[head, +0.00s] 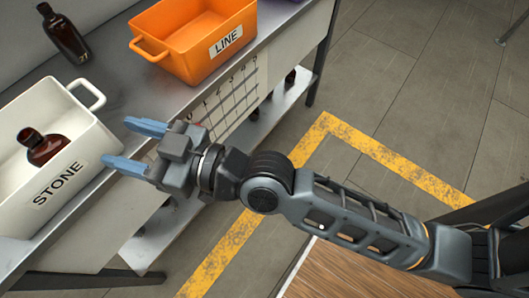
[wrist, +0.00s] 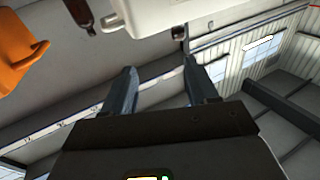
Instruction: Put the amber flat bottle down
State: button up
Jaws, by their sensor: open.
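One amber bottle (head: 45,148) with a dark cap lies leaning inside the white bin marked STONE (head: 72,190), its lower part hidden by the bin wall. Another amber bottle (head: 64,36) stands on the grey table behind that bin; an amber bottle also shows at the top of the wrist view (wrist: 83,16). I cannot tell which of them is the flat one. My gripper (head: 125,146) is open, with blue fingers apart and nothing between them. It is just right of the white bin, near its right end. The wrist view also shows the empty fingers (wrist: 160,75).
An orange bin marked LINE (head: 195,38) stands farther back on the table, with a purple thing (head: 280,12) beyond it. A numbered grid sheet (head: 222,100) hangs at the table's front. Dark bottles (head: 290,77) show below. Yellow tape marks the open floor.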

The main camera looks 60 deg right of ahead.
jog(key=s+d+f+m+g+h, duration=0.1)
jog(key=s+d+f+h, duration=0.15)
jog(key=s+d, duration=0.35)
jog(key=s+d+f+m+h, duration=0.2)
jog(key=s+d+f, duration=0.1)
jog(key=s, duration=0.5)
jog(key=s+d+r+g+h, duration=0.1)
jog(key=s+d, duration=0.1)
jog(key=s, duration=0.5)
jog(key=s+d+r+m+h, duration=0.1)
jog(key=s+d+r, duration=0.1)
jog(key=s, duration=0.6)
jog(key=shift+s+d+g, duration=0.15)
jog(key=shift+d+g, duration=0.2)
jog(key=shift+g, duration=0.05)
